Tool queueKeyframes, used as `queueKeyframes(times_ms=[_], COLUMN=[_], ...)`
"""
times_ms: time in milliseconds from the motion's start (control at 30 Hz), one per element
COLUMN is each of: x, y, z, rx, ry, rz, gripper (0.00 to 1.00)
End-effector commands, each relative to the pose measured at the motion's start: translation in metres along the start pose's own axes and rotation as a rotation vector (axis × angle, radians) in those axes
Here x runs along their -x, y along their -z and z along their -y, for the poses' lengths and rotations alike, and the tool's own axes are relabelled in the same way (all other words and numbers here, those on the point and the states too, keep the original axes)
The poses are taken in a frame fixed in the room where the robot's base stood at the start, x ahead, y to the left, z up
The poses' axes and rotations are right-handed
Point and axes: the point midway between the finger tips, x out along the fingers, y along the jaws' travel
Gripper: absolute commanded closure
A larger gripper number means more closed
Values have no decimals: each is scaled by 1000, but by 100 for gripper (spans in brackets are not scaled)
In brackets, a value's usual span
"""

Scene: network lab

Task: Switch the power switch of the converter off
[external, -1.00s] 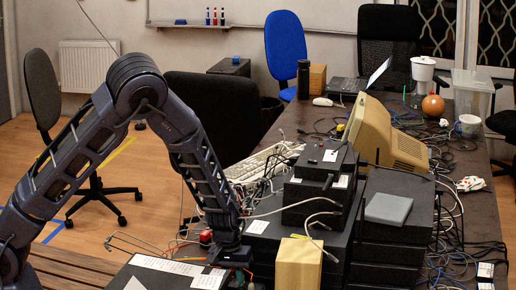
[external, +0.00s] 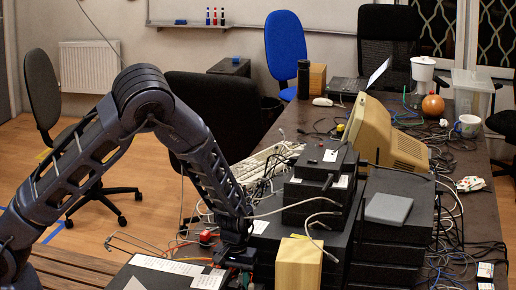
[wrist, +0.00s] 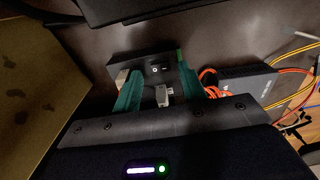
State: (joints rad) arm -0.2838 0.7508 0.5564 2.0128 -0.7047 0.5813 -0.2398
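In the wrist view, a small dark box that appears to be the converter (wrist: 150,57) lies ahead of my gripper (wrist: 160,88). A small black switch (wrist: 159,69) with a white mark beside it shows on its near face. A light grey plug (wrist: 163,94) sits below the switch. My two green fingers are spread apart, one at each side of the switch and plug. I cannot tell whether they touch the box. In the external view, my gripper (external: 236,258) is low at the table's near edge, left of a wooden block; the converter is not distinguishable there.
The wooden block (external: 298,265) stands right of my gripper; a tan surface (wrist: 40,75) fills the wrist view's left. Stacked black devices (external: 318,195) rise behind it. Orange cables (wrist: 292,68) and a dark grey box (wrist: 248,80) lie right of my fingers.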

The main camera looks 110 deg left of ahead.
Motion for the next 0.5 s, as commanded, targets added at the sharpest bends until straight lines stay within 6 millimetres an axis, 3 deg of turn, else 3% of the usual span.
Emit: queueKeyframes(times_ms=[267,500], x=[7,45], y=[0,0], z=[0,-1], rx=[0,-1], ry=[-2,-3], rz=[-1,-1], gripper=[58,58])
